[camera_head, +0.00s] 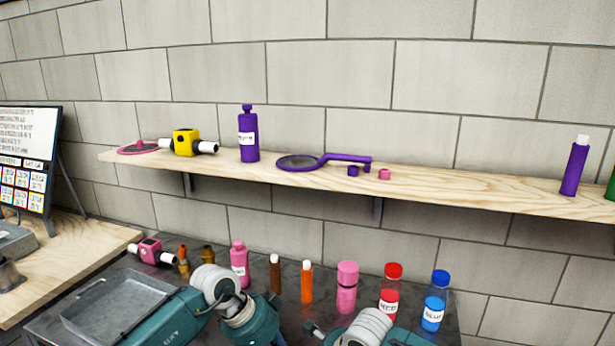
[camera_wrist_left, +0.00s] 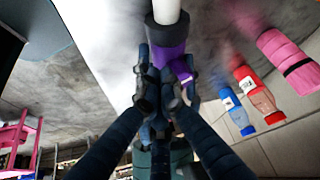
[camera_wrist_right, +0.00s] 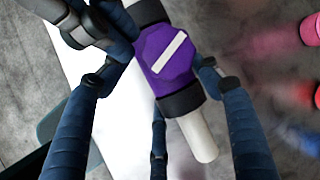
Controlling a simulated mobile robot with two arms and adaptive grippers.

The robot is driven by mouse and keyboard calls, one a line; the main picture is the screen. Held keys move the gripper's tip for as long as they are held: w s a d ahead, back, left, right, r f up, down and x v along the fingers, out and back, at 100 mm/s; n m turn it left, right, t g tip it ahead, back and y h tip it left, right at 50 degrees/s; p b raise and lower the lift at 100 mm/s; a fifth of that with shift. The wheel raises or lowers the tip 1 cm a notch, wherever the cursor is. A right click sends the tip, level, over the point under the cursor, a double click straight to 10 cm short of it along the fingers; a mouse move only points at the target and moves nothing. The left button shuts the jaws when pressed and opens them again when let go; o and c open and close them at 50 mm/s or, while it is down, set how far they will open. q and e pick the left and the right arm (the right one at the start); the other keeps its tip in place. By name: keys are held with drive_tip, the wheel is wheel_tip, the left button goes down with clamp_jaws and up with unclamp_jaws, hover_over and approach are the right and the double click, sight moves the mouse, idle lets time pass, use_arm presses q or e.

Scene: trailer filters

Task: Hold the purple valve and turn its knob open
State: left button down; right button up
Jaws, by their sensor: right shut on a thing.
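The purple valve (camera_wrist_right: 168,57) has a purple body, dark collars and white pipe ends. Its eight-sided knob (camera_wrist_right: 172,52) with a white bar faces the right wrist camera, and the bar lies slanted. My right gripper (camera_wrist_right: 160,80) is shut on the valve, with fingers on both sides of the body. In the left wrist view the valve (camera_wrist_left: 172,58) shows just beyond the fingertips of my left gripper (camera_wrist_left: 162,98). Those fingertips are close together beside dark parts, and I cannot tell whether they touch it.
A wooden shelf (camera_head: 450,187) on the wall holds a yellow valve (camera_head: 182,142), a purple bottle (camera_head: 248,137) and other parts. Below, a dark table (camera_head: 285,320) carries a metal tray (camera_head: 118,303), a pink valve (camera_head: 150,252) and several bottles. My arms reach over its front.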

use_arm(q)
drive_tip(key=shift+a, duration=0.1)
drive_tip(key=shift+w+r, duration=1.55)
drive_tip(key=shift+r, duration=1.75)
drive_tip(key=shift+a+f, duration=0.25)
drive_tip(key=shift+f, duration=1.45)
drive_tip(key=shift+a+f, duration=0.2)
drive_tip(key=shift+f, duration=1.45)
drive_tip(key=shift+s+d, duration=0.15)
drive_tip(key=shift+d, duration=0.1)
